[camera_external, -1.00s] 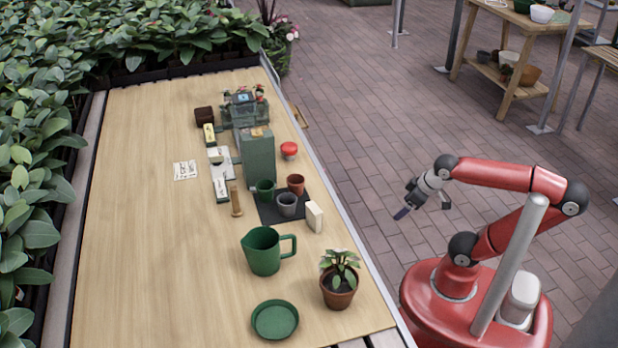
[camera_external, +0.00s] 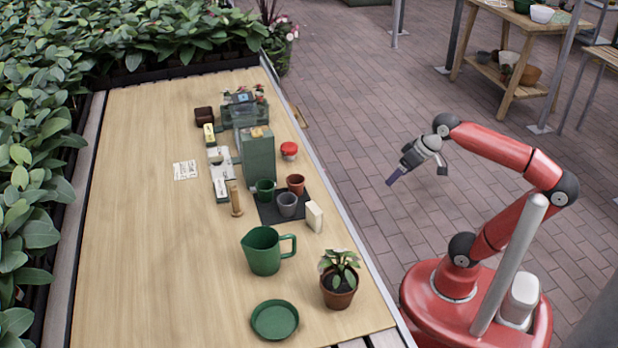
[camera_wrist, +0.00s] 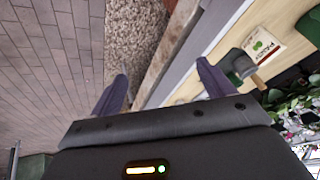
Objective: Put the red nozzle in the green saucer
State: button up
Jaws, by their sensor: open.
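The red nozzle (camera_external: 289,150) appears to be the small round red piece near the right edge of the wooden table, beside a green-grey box. The green saucer (camera_external: 275,320) lies empty at the table's near end. My gripper (camera_external: 417,176) is open and empty, off the table's right side above the brick floor, apart from both. In the wrist view my two fingers (camera_wrist: 160,88) are spread with nothing between them. I cannot make out the nozzle or the saucer in the wrist view.
A green jug (camera_external: 263,251) and a potted plant (camera_external: 337,288) stand near the saucer. Small pots (camera_external: 287,204) sit on a dark mat, with a cream block (camera_external: 314,217) beside them. The green-grey box (camera_external: 258,157) stands left of the nozzle. The table's left half is mostly clear.

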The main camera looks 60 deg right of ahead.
jog(key=w+a+m+t+y, duration=0.1)
jog(key=w+a+m+y, duration=0.15)
jog(key=w+m, duration=0.85)
jog(key=m+t+y+b, duration=0.25)
jog(key=m+t, duration=0.25)
jog(key=m, duration=1.1)
send_near(289, 152)
jog(key=w, duration=0.1)
jog(key=w+d+r, duration=0.1)
jog(key=shift+w+d, duration=0.3)
jog(key=shift+d, duration=0.05)
jog(key=shift+m, duration=0.4)
notch_tip(289, 152, down, 4)
jog(key=shift+w+f, duration=0.1)
jog(key=shift+f, duration=0.1)
jog(key=shift+w+f, duration=0.15)
jog(key=shift+f, duration=0.15)
jog(key=shift+w+a+f+p, duration=0.15)
jog(key=shift+w+a+p, duration=0.05)
jog(key=shift+w+p, duration=0.1)
jog(key=x, duration=0.4)
jog(key=r+x, duration=0.1)
jog(key=x, duration=0.1)
jog(key=shift+w+a+f+p, duration=0.2)
jog(key=shift+w+a+p, duration=0.1)
jog(key=shift+w, duration=0.2)
jog(key=c, duration=1.1)
jog(key=shift+r, duration=0.1)
jog(key=shift+c, duration=0.2)
